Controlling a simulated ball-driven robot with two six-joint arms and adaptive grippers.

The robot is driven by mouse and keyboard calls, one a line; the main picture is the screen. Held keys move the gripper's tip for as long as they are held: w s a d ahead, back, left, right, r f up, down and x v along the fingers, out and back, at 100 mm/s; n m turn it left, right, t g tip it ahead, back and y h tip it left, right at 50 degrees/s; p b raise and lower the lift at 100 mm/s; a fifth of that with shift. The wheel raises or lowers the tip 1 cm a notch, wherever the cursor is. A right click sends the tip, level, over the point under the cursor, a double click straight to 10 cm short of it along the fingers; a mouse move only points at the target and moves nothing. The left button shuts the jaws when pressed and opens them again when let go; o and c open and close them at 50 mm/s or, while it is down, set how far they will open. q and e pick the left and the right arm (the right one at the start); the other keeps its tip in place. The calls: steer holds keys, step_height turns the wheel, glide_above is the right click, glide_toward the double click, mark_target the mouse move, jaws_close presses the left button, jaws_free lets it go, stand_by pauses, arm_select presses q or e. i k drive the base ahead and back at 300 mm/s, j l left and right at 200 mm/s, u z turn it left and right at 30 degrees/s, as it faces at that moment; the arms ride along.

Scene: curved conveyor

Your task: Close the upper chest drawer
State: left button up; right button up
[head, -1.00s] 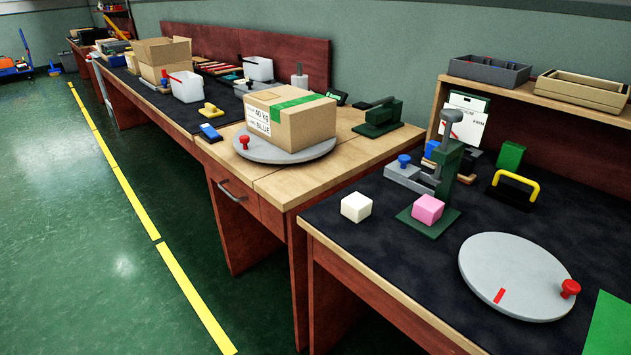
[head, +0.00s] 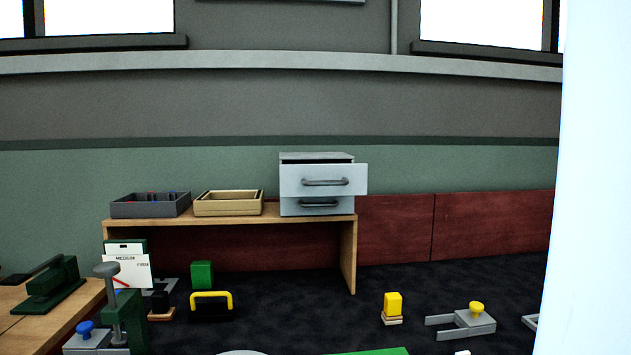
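A small grey two-drawer chest (head: 316,157) stands at the right end of a wooden shelf in the head view. Its upper drawer (head: 323,181) is pulled out, with a dark gap showing above its front, and has a grey bar handle. The lower drawer (head: 317,206) sits further back than the upper one and looks shut. Neither of my grippers is in view.
The wooden shelf (head: 230,219) also holds a dark grey tray (head: 150,207) and a tan tray (head: 228,204). On the dark bench below are a green block (head: 202,273), a yellow handle (head: 211,295), a yellow block (head: 392,304) and a clamp stand (head: 118,310). A pale blue-white surface fills the right edge.

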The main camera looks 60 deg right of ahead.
mark_target(322, 179)
steer(key=z, duration=1.85)
